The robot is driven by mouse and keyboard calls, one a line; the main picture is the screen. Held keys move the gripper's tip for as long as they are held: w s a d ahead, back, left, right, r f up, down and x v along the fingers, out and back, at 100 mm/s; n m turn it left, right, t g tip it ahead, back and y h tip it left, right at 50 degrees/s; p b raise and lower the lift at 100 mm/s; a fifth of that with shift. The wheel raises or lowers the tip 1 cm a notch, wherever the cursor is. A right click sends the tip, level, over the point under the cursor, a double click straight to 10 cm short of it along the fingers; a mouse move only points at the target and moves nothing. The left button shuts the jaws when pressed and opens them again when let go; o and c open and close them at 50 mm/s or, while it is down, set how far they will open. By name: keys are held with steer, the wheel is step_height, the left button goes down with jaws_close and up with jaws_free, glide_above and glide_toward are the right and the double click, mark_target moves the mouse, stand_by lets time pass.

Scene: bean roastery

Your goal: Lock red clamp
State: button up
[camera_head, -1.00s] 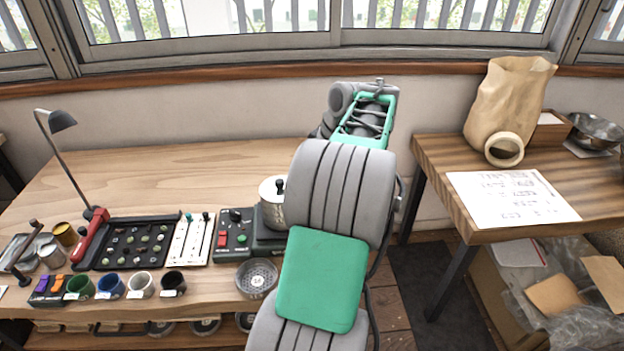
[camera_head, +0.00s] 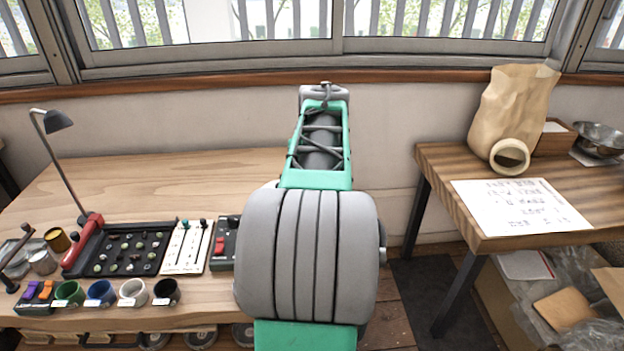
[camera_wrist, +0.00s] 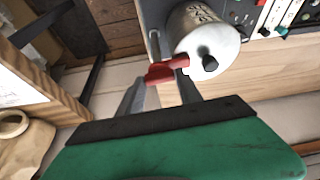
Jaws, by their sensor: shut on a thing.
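The red clamp (camera_wrist: 165,68) shows in the wrist view as a short red lever beside a metal canister (camera_wrist: 207,40) with a black knob. My gripper (camera_wrist: 160,77) has its two grey fingers closed in on the red piece, one on each side, and is shut on it. Whether the clamp is locked I cannot tell. In the head view my arm hides the gripper, the clamp and the canister.
In the head view a control box with a red switch (camera_head: 220,245) is partly behind my arm. A paper bag (camera_head: 510,110) stands on the right table.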

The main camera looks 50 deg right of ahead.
steer(key=shift+m, duration=0.5)
steer(key=o, duration=1.4)
steer(key=shift+r, duration=0.1)
steer(key=v, duration=0.7)
steer(key=shift+a+r, duration=0.2)
steer(key=shift+r, duration=0.05)
